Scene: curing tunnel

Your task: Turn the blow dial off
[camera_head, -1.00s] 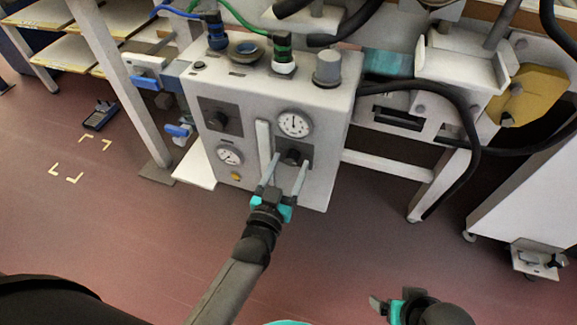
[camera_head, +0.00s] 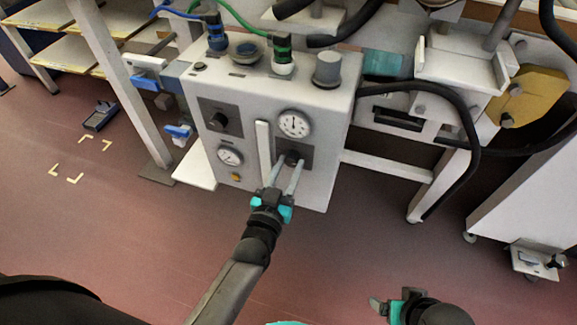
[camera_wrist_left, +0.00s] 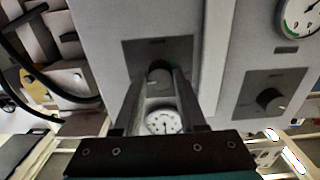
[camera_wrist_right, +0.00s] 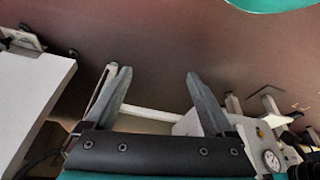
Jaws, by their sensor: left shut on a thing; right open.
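The pale control box (camera_head: 322,185) carries two black dials on dark square plates. The right dial (camera_head: 292,156) sits below a round gauge (camera_head: 294,124); the other dial (camera_head: 218,119) is at the upper left. Their labels are too small to read. My left gripper (camera_head: 284,168) is shut on the right dial, one finger on each side. The left wrist view shows the gripped dial (camera_wrist_left: 159,74) between the fingers, partly hidden by them, and the free dial (camera_wrist_left: 270,99) to the right. My right gripper (camera_wrist_right: 152,76) is open and empty, low over the floor, away from the box.
A white upright bar (camera_head: 263,148) stands out from the box just left of the gripped dial. A second gauge (camera_head: 230,156) and a yellow button (camera_head: 236,177) are at lower left. A black hose (camera_head: 468,125) loops at the right. Blue-handled valves (camera_head: 178,131) flank the left.

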